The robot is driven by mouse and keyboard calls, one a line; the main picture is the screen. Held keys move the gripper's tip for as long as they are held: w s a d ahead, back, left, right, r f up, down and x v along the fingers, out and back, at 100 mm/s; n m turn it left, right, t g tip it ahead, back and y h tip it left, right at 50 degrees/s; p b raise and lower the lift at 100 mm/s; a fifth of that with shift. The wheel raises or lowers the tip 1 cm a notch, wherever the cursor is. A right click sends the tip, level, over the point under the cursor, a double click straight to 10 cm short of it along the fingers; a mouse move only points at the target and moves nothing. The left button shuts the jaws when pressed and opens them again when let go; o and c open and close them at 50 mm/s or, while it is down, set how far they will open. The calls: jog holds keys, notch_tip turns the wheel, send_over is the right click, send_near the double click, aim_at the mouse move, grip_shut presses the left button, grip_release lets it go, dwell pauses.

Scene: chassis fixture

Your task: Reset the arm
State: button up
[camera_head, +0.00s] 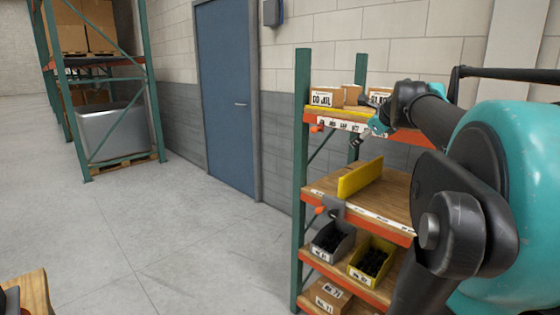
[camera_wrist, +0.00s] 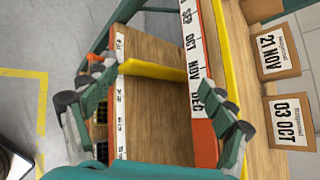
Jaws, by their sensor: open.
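My gripper (camera_head: 368,130) shows small in the head view, in front of the upper shelf's edge, partly hidden by my arm. In the wrist view my gripper (camera_wrist: 150,88) has its two fingers wide apart, with nothing between them. Past the fingers lies the middle wooden shelf board (camera_wrist: 150,115) with a yellow divider (camera_wrist: 150,70) standing on it. The divider also shows in the head view (camera_head: 360,177). My teal and black arm fills the right side of the head view.
The upper shelf holds cardboard boxes (camera_head: 327,96) with date labels, one reading 03 OCT (camera_wrist: 292,122). A grey bin (camera_head: 333,242) and a yellow bin (camera_head: 371,260) stand lower down. A green rack post (camera_head: 302,170) is beside the shelves.

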jog(key=s+a+f+n+g, duration=0.1)
jog(key=s+a+f+n, duration=0.25)
jog(key=f, duration=0.35)
jog(key=s+a+f+n+g, duration=0.1)
jog(key=s+a+f+n, duration=0.1)
jog(key=f+n, duration=0.45)
jog(key=s+a+f+n+g, duration=0.1)
jog(key=s+f+n+g, duration=0.1)
jog(key=s+f+n, duration=0.6)
jog(key=s+a+f+n+g+h, duration=0.1)
jog(key=s+f+n+g, duration=0.2)
jog(key=s+f+n, duration=0.5)
jog(key=s+f, duration=0.4)
jog(key=f, duration=0.5)
jog(key=shift+s+a+f, duration=0.15)
jog(key=shift+a+f, duration=0.25)
